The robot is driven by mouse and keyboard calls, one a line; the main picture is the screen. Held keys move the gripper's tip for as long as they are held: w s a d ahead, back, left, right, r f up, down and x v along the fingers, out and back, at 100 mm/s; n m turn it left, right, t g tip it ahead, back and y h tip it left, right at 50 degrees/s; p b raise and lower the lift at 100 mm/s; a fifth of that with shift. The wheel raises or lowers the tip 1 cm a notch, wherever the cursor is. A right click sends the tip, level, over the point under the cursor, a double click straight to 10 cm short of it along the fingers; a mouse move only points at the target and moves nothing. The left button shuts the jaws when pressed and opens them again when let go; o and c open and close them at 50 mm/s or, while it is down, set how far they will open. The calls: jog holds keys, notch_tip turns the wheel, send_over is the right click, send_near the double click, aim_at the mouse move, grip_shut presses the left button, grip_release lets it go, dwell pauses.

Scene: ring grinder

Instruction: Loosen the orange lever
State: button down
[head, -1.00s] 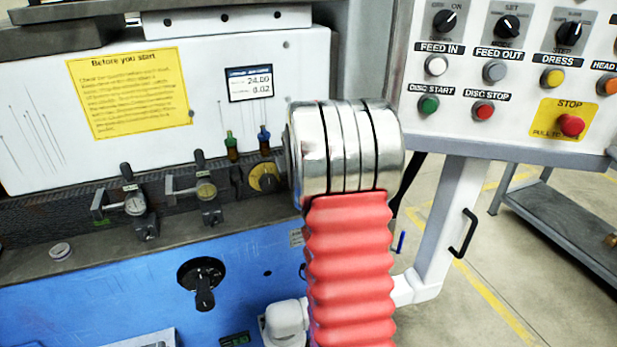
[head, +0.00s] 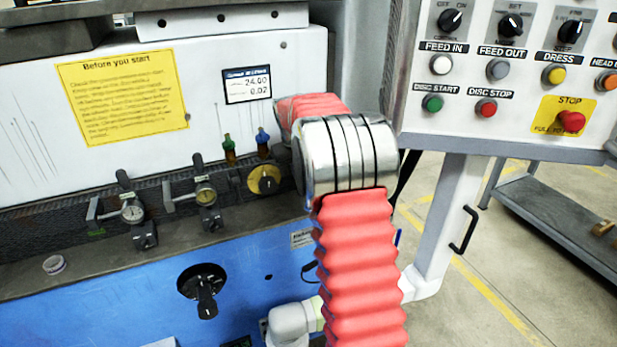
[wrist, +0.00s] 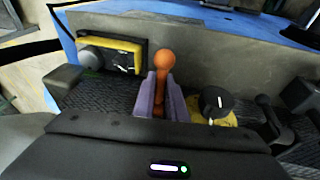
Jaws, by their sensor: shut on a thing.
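The orange lever (wrist: 163,62) stands upright in the middle of the wrist view, with a round ball at its top. My gripper (wrist: 161,88) has its two purple fingers on either side of the lever's shaft, below the ball, and is shut on it. The lever's lower end is hidden between the fingers and behind the gripper body. In the head view my own red and silver arm blocks the sight of both the lever and the gripper.
In the wrist view a black knob on a yellow dial (wrist: 217,104) sits close right of the fingers. A yellow and black box (wrist: 122,52) stands left. In the head view two dial gauges (head: 131,212) line the ledge, and a button panel (head: 510,75) is at right.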

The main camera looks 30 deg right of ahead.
jog(key=shift+w, duration=0.2)
dwell(0.3)
jog(key=c, duration=1.8)
grip_release()
jog(key=v, duration=1.3)
jog(key=shift+r, duration=0.35)
jog(key=shift+w, duration=0.1)
